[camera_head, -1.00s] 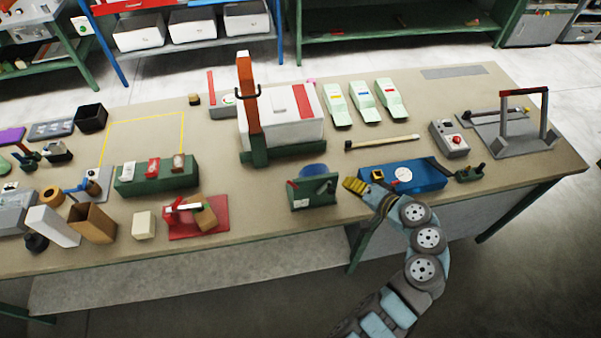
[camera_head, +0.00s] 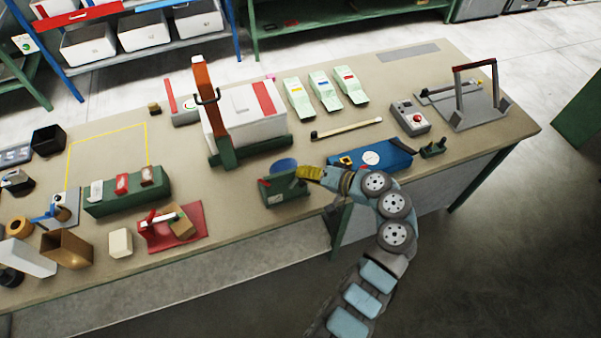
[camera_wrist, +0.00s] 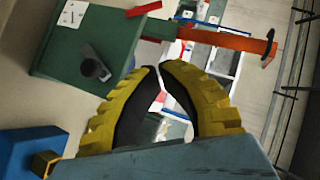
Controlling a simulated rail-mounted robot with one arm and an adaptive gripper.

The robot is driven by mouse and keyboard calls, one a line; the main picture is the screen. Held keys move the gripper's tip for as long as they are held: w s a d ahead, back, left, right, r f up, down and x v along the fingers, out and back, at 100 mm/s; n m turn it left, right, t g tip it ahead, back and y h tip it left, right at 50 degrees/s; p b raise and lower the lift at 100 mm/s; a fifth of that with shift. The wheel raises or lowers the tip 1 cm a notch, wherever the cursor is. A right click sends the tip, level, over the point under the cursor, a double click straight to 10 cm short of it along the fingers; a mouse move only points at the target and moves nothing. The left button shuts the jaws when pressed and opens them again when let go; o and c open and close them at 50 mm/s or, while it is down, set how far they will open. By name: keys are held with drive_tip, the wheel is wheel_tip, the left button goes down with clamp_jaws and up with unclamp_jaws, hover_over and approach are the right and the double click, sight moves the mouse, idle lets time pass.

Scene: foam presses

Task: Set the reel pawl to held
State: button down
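A small green housing (camera_head: 285,190) with a blue disc (camera_head: 284,165) behind it stands near the table's front edge. I take it for the reel; which part is the pawl is unclear. A small red lever (camera_head: 265,182) shows at its left. In the wrist view the green housing (camera_wrist: 88,45) carries a dark round knob (camera_wrist: 94,69), and a red bar (camera_wrist: 143,9) sits by its edge. My gripper (camera_head: 299,172) is at the housing's upper right side; contact cannot be told. In the wrist view its yellow fingers (camera_wrist: 160,66) have tips almost together, with nothing held.
A blue box (camera_head: 378,156) is just right of my gripper; it also shows in the wrist view (camera_wrist: 22,148). A white press with an orange lever (camera_head: 205,85) stands behind. A red base (camera_head: 190,230) lies to the left. A wooden-handled tool (camera_head: 346,128) lies behind the blue box.

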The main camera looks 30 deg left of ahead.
sight(264, 183)
drive_tip(key=s+a+f+p, duration=0.2)
drive_tip(key=s+a+f, duration=0.1)
drive_tip(key=a, duration=0.6)
drive_tip(key=shift+s+f+p, duration=0.25)
drive_tip(key=shift+f+p, duration=0.1)
drive_tip(key=shift+f, duration=0.55)
drive_tip(key=shift+d, duration=0.1)
